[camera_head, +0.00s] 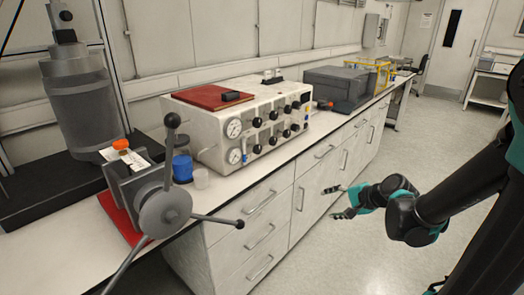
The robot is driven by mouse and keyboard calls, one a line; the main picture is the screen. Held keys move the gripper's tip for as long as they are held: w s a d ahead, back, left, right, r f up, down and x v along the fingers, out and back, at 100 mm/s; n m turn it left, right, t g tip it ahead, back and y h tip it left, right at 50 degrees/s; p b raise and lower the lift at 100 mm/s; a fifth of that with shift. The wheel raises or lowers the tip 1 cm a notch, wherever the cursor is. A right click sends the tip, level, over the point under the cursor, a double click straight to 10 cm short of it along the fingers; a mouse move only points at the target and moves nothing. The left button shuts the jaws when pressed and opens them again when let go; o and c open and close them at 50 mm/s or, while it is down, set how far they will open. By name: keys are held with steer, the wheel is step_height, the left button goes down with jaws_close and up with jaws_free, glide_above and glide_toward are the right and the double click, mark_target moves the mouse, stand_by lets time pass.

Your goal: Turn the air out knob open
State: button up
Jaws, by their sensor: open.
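A cream control box (203,135) stands on the bench, with round gauges and several black knobs on its front panel. I cannot tell which knob (257,122) is the air out knob, as the labels are too small to read. My gripper (340,202) is open and empty. It appears in front of the drawers, below and to the right of the control box, apart from the knobs. Its fingers point left in the picture.
A clamp with long handles (165,208) stands at the bench's near left, with a blue-capped bottle (182,168) beside it. A grey reactor vessel (80,100) is behind. A dark grey box (338,85) sits farther along the bench. The floor (400,130) at right is clear.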

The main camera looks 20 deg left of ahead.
steer(key=w+a+r+m+y, duration=0.3)
steer(key=w+a+m+y, duration=0.15)
steer(key=a, duration=0.45)
steer(key=m+t+y, duration=0.2)
steer(key=m+y, duration=0.2)
steer(key=m, duration=0.4)
glide_toward(259, 150)
steer(key=shift+m, duration=0.25)
steer(key=x, duration=1.1)
steer(key=shift+w+a+f, duration=0.1)
steer(key=shift+w, duration=0.05)
steer(key=shift+c, duration=0.4)
steer(key=c, duration=1.1)
